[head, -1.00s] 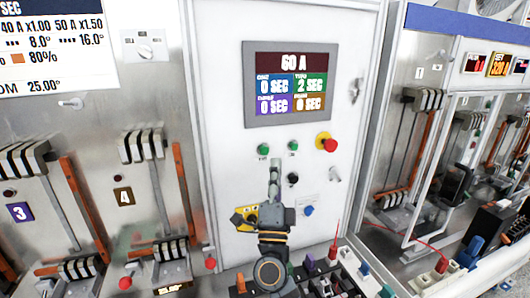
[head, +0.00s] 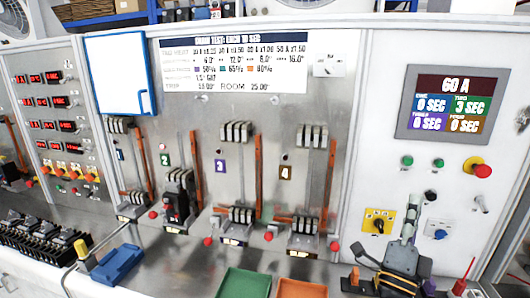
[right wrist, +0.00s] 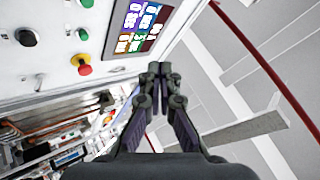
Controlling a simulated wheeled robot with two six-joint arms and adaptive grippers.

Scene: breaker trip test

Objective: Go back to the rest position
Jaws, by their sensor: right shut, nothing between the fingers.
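My right gripper (head: 408,230) is shut and empty, pointing up in front of the white control panel (head: 385,150). In the head view it appears between the black rotary switch on a yellow plate (head: 378,221) and a blue button (head: 439,235). In the right wrist view the fingertips (right wrist: 160,70) are together with nothing between them. A red emergency button on a yellow base (head: 478,168) and green buttons sit below the screen. My left gripper is not in view.
Several breaker stations line the steel panel (head: 260,130); a breaker (head: 177,200) sits at station 2. A green tray (head: 243,284), an orange tray (head: 301,288) and a blue tray (head: 118,265) lie along the front. More breakers (head: 40,240) stand at left.

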